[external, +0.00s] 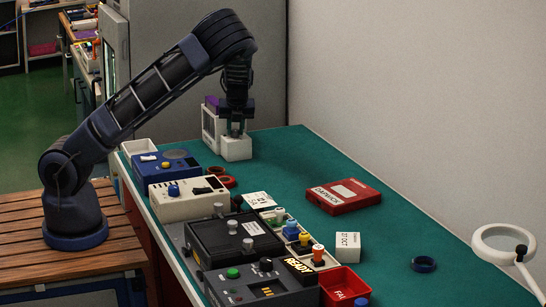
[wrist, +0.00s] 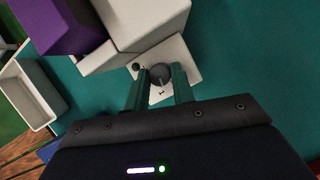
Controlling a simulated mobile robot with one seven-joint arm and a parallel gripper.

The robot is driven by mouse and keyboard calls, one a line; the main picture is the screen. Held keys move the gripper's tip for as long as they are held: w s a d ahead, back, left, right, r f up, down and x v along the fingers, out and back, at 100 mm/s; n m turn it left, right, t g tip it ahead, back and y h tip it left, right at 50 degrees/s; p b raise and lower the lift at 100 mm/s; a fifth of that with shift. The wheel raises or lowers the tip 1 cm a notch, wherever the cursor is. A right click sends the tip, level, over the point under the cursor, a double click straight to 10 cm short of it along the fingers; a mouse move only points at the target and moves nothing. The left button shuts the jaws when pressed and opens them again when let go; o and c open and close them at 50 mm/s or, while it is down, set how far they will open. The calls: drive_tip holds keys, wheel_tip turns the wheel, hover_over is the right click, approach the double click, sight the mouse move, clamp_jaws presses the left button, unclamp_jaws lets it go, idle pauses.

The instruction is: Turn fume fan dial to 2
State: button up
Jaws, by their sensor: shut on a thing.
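The fume fan dial (wrist: 160,70) is a small dark grey round knob on top of a low white box (wrist: 185,60). In the external view this box (external: 236,151) stands on the green table beside a taller white unit. My gripper (wrist: 160,84) points down over the box with one finger on each side of the knob, shut on it. In the external view my gripper (external: 236,130) hides the knob. A small dark mark shows on the box's face near the knob, but I cannot read any numbers or the dial's setting.
The taller white unit (external: 209,124), with a purple thing (wrist: 60,25) on top, stands right against the box. An empty white tray (wrist: 30,95) lies at the left. Test devices (external: 166,172) line the near edge. The table behind the red DATWICK box (external: 343,196) is clear.

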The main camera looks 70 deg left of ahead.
drive_tip(key=m+t, duration=0.1)
drive_tip(key=m, duration=0.1)
drive_tip(key=m+t, duration=0.1)
drive_tip(key=m, duration=0.2)
drive_tip(key=shift+s+a+m+h, duration=0.15)
drive_tip(key=shift+m+h, duration=0.15)
drive_tip(key=shift+h, duration=0.1)
drive_tip(key=m+h, duration=0.1)
drive_tip(key=m, duration=0.1)
drive_tip(key=m+t, duration=0.1)
drive_tip(key=m, duration=0.2)
drive_tip(key=shift+s+a+h, duration=0.1)
drive_tip(key=shift+h, duration=0.3)
drive_tip(key=shift+m, duration=0.3)
drive_tip(key=o, duration=1)
